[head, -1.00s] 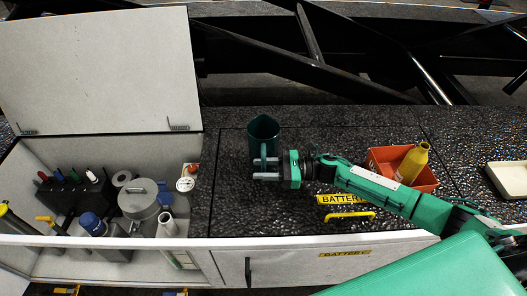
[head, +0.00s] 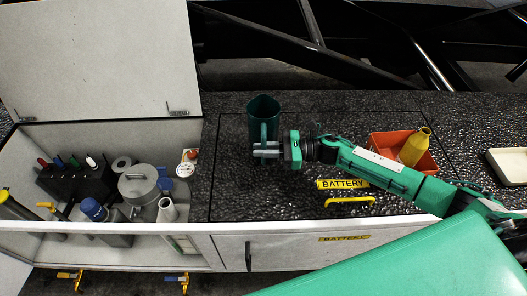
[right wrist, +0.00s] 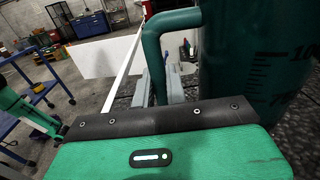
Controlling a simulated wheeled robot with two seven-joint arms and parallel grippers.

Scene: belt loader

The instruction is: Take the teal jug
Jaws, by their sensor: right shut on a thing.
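The teal jug (head: 262,106) is upright over the dark textured deck, right of the open compartment. My right gripper (head: 262,148) is shut on its handle, on the near side of the jug. In the right wrist view the teal handle (right wrist: 153,50) runs down between the two grey fingers, and the jug body (right wrist: 265,60) with its scale marks fills the right side. Whether the jug's base touches the deck cannot be told. My left gripper is not in view.
An open white compartment (head: 100,226) on the left holds a grey can, bottles and tools; its lid (head: 95,55) stands up. An orange bin (head: 378,140) with a yellow bottle (head: 414,147) stands to the right. A yellow handle (head: 350,200) is in front. Dark beams cross the back.

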